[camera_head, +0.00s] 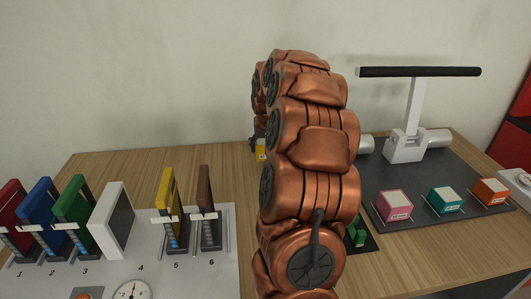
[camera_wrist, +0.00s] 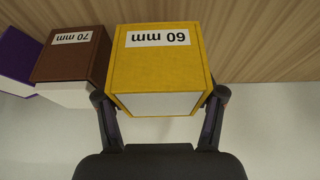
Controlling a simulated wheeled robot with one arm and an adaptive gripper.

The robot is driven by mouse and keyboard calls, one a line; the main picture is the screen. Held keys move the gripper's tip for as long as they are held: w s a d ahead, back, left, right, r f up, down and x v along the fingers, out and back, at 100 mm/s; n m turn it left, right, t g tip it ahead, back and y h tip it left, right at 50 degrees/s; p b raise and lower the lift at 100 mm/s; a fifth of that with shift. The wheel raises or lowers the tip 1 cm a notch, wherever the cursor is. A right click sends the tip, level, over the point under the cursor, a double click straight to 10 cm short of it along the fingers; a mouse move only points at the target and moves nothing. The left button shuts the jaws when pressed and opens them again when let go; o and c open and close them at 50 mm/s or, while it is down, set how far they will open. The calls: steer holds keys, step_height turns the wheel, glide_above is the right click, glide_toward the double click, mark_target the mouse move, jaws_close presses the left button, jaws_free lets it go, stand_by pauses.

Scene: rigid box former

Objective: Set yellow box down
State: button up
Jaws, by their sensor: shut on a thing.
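The yellow box (camera_wrist: 162,75) has a white label reading 60 mm and a pale lower face. In the wrist view it sits between the two fingers of my gripper (camera_wrist: 160,104), which is shut on it. In the head view only a small part of the yellow box (camera_head: 261,150) shows at the back of the wooden table, left of my arm. My arm hides the rest of it there, and my gripper is mostly hidden too. I cannot tell whether the box touches the table.
A brown box (camera_wrist: 72,57) labelled 70 mm stands close left of the yellow box in the wrist view, with a purple box (camera_wrist: 17,60) beyond. Coloured slabs stand in a numbered rack at front left. A dark mat (camera_head: 445,170) with small boxes lies right.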

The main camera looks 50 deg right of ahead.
steer(key=shift+f+p, duration=0.45)
steer(key=shift+f, duration=1.35)
steer(key=shift+f, duration=0.15)
steer(key=o, duration=1.1)
steer(key=shift+r, duration=0.35)
steer(key=b+v, duration=0.1)
steer(key=v, duration=1)
steer(key=shift+r+b, duration=0.35)
steer(key=shift+b, duration=0.05)
